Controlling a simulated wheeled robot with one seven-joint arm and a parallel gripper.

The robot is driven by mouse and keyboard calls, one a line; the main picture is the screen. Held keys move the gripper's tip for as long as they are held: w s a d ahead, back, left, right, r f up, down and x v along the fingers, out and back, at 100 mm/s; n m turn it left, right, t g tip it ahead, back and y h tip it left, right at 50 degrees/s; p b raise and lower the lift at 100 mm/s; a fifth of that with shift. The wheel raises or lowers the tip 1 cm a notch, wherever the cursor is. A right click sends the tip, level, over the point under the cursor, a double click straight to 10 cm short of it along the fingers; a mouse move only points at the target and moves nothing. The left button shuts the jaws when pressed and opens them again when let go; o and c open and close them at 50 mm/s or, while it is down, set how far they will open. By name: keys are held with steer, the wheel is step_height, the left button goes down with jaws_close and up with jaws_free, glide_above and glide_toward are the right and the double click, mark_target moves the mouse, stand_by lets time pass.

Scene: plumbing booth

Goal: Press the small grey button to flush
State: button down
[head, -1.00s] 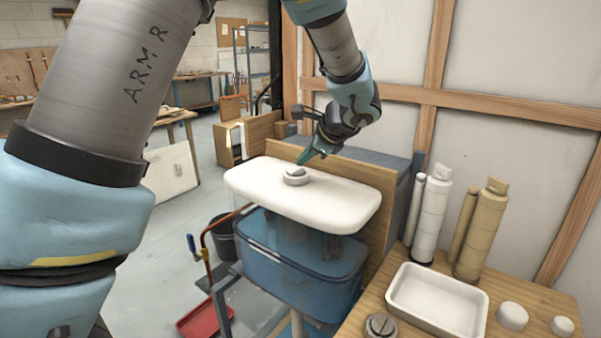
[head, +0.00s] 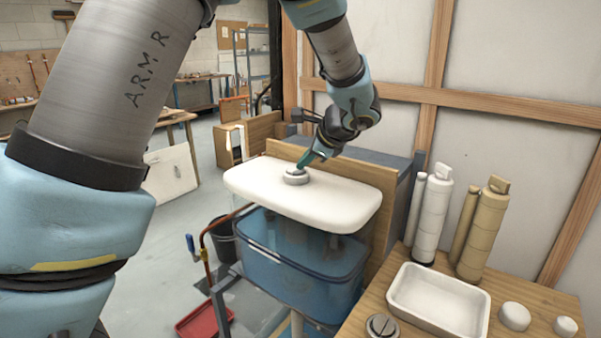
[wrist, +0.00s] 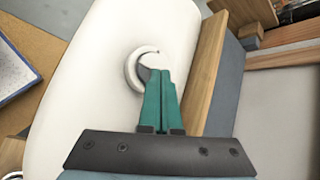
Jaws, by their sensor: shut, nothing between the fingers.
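The white cistern lid (head: 340,205) carries a round flush button in a pale ring (head: 296,179) near its middle. In the wrist view the ring (wrist: 131,72) shows as a curved rim, with a small grey part (wrist: 146,73) beside my fingertips. My gripper (head: 302,165) is shut and empty, its green fingers together and angled down at the button. In the wrist view my gripper's tips (wrist: 160,73) cover much of the button. The tips look at or just above its surface; I cannot tell whether they touch or whether it is pressed in.
The clear tank with blue water (head: 300,265) stands under the lid. A wooden panel (head: 385,182) rises behind it. At right, a bench holds a white tray (head: 440,325), a white valve (head: 432,215), a tan valve (head: 482,230) and a separate round button (head: 381,327).

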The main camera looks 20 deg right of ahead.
mark_target(304, 175)
steer(key=shift+f+b, duration=0.35)
steer(key=shift+f, duration=0.1)
stand_by(0.4)
steer(key=shift+r+p, duration=0.75)
steer(key=shift+r, duration=0.25)
steer(key=shift+r+p, duration=1.85)
steer(key=shift+r, duration=0.7)
steer(key=shift+f, duration=0.1)
